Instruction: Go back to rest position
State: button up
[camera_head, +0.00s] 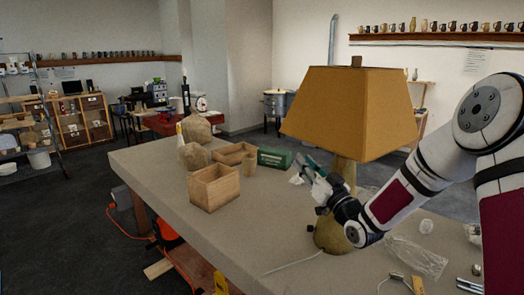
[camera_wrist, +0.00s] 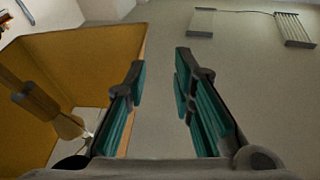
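My gripper (camera_head: 311,172) is in front of the lamp's stem, below the shade, pointing up and to the left. In the wrist view my gripper (camera_wrist: 161,62) has its teal-padded fingers apart with nothing between them. The lamp stands upright on the table, with an orange-yellow shade (camera_head: 348,112) and a rounded base (camera_head: 331,236) partly hidden by my arm. The open underside of the shade (camera_wrist: 72,62) shows on the left in the wrist view, beside the left finger. A white cord (camera_head: 292,265) runs from the base across the table.
The table (camera_head: 160,165) holds an open wooden box (camera_head: 214,187), a shallower wooden box (camera_head: 235,153), a green box (camera_head: 274,157) and brown bags (camera_head: 194,155). A clear plastic bag (camera_head: 418,257) lies at right. Table space left of the lamp base is clear.

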jog(key=s+d+r+m+g+h, duration=0.1)
jog(key=s+d+r+g+h, duration=0.15)
jog(key=s, duration=0.35)
jog(key=s+d+r+g+h, duration=0.1)
jog(key=s+g+h, duration=0.3)
jog(key=s, duration=0.3)
jog(key=s+d+r+m+g+h, duration=0.1)
jog(key=s+r+g+h, duration=0.1)
jog(key=s+g+h, duration=0.3)
jog(key=s+a+f+m+g+y, duration=0.1)
jog(key=s+f+g+y, duration=0.1)
jog(key=s, duration=2.1)
jog(key=shift+s+f+m, duration=0.2)
jog(key=shift+s+m, duration=0.1)
jog(key=shift+s, duration=0.1)
jog(key=shift+g, duration=0.25)
